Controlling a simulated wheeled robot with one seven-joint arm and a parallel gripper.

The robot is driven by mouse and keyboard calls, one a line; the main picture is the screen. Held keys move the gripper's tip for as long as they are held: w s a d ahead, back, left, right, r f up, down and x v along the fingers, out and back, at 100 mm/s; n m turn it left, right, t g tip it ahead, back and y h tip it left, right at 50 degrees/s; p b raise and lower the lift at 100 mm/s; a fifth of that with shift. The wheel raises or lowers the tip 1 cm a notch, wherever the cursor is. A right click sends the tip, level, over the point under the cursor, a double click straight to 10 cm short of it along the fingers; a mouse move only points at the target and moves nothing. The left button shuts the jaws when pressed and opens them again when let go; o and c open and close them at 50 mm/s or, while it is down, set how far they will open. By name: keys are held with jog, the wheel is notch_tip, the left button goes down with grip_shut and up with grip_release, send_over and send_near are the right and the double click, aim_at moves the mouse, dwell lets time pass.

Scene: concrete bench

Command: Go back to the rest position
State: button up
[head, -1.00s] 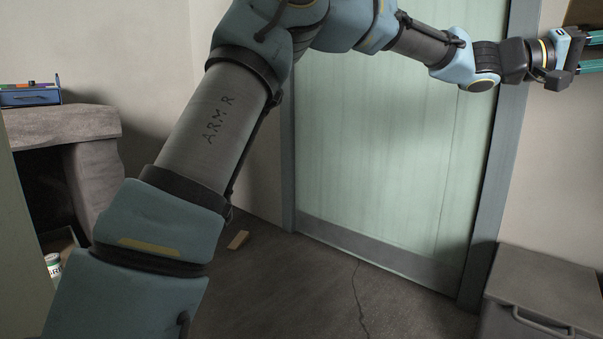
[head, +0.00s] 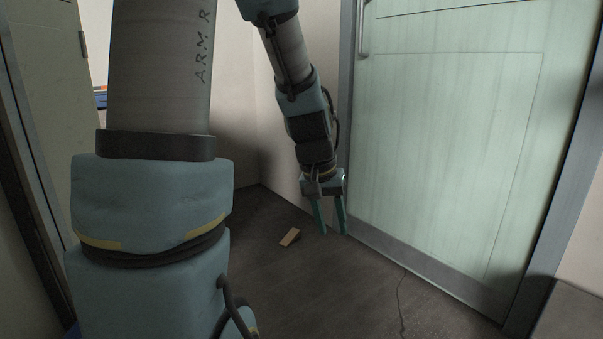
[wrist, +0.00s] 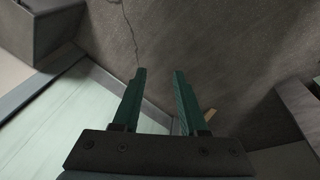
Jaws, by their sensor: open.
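My gripper (head: 333,232) hangs pointing down in front of the wall corner, just left of the pale green door, in the head view. Its two green fingers are apart with nothing between them. In the wrist view my gripper (wrist: 157,72) is also open and empty, with the dark floor beyond the fingertips. My arm comes down from the top of the head view, and its upper part leaves the frame.
A pale green door (head: 450,130) in a grey frame stands shut at right. A small wooden wedge (head: 289,237) lies on the cracked dark floor (head: 330,290). A grey box (head: 575,315) is at the lower right. A blue thing (head: 101,97) shows partly at far left.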

jog(key=s+a+n+y+p, duration=0.25)
jog(key=s+a, duration=0.25)
jog(key=a, duration=0.9)
notch_tip(320, 180, up, 38)
jog(key=p, duration=3.7)
jog(key=shift+r, duration=0.2)
jog(key=shift+s+d, duration=0.1)
jog(key=shift+s, duration=0.05)
